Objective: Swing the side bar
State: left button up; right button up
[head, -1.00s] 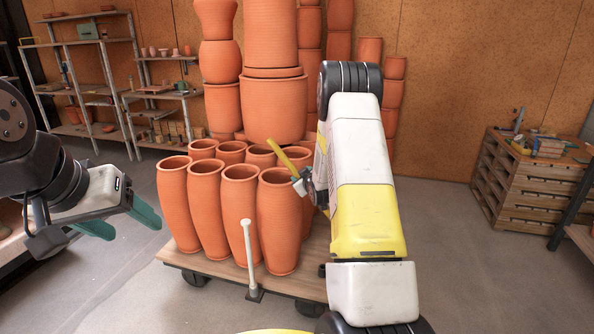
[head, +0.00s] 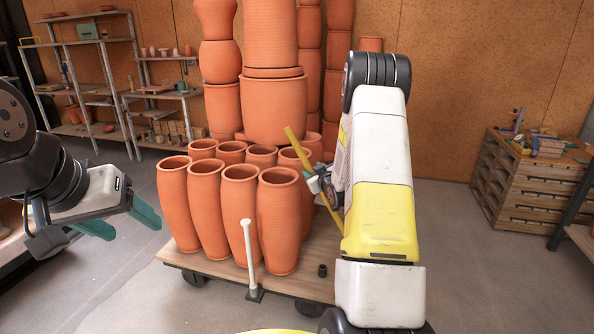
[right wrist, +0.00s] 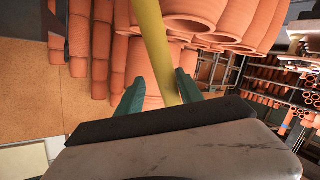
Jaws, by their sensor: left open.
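The yellow side bar (head: 293,143) slants down to the right beside the clay jars, above the wooden cart (head: 215,268). Its lower end goes behind my right arm, so its foot is hidden. In the right wrist view the bar (right wrist: 152,38) passes between the two teal fingers (right wrist: 160,84), against the right-hand one. My left gripper (head: 125,222) is open and empty, off the cart's left side.
Tall jars (head: 240,215) crowd the cart, with stacked pots (head: 275,105) behind. A white post (head: 248,252) stands at the cart's front edge, a small dark socket (head: 322,270) to its right. Shelves (head: 90,85) stand back left, a wooden cabinet (head: 530,180) right.

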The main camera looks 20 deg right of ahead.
jog(key=v, duration=0.7)
jog(key=shift+s, duration=0.3)
jog(key=shift+r, duration=0.1)
dwell(0.4)
